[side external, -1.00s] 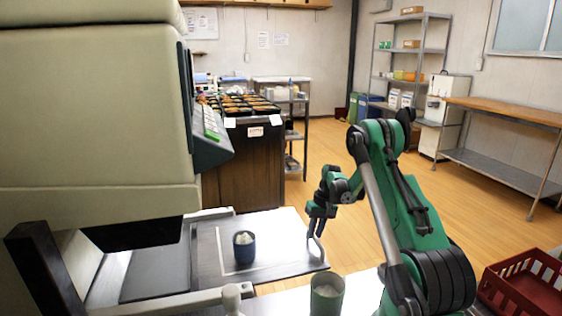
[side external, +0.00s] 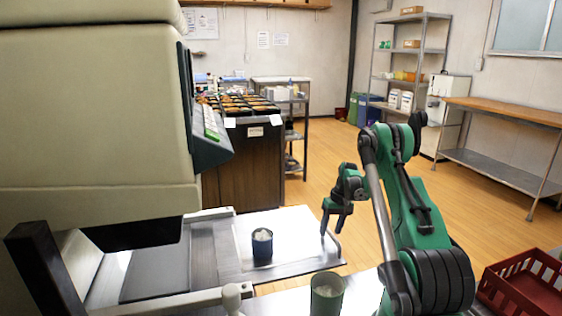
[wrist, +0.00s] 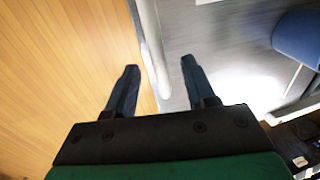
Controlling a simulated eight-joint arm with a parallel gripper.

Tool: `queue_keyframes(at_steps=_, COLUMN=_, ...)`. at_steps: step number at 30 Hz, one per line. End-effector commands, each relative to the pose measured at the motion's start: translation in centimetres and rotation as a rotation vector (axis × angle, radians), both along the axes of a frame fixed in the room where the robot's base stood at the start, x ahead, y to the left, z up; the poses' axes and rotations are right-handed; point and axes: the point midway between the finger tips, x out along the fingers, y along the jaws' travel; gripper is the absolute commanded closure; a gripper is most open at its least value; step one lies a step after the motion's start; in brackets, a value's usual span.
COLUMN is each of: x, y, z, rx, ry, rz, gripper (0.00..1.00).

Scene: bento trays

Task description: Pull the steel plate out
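The steel plate (side external: 300,240) sticks out of the large beige machine (side external: 90,110) and carries a dark blue cup (side external: 262,248) with white contents. In the wrist view the plate (wrist: 225,60) lies to the right, with part of the blue cup (wrist: 300,38) at its corner. My gripper (side external: 331,232) is at the plate's outer right edge, pointing down. In the wrist view its fingers (wrist: 158,64) are spread apart, with the plate's pale rim bar (wrist: 147,40) running between them. I cannot tell whether a finger touches the bar.
A green cup (side external: 326,300) with white contents stands on the near counter. A red crate (side external: 525,288) is at the lower right. A dark cabinet (side external: 240,165) topped with trays stands behind. Wooden floor (side external: 400,180) is open beyond the plate.

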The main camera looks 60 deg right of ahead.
Motion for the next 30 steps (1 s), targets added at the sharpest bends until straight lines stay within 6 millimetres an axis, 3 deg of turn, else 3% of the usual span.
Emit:
queue_keyframes(at_steps=8, x=-0.1, y=0.0, z=0.2, rx=0.002, ry=0.002, rz=0.0, gripper=0.52)
queue_keyframes(at_steps=21, x=-0.8, y=-0.7, z=5.3, rx=0.001, ry=0.001, rz=0.0, gripper=0.52)
queue_keyframes(at_steps=30, x=-0.8, y=-0.7, z=5.5, rx=0.001, ry=0.001, rz=0.0, gripper=0.52)
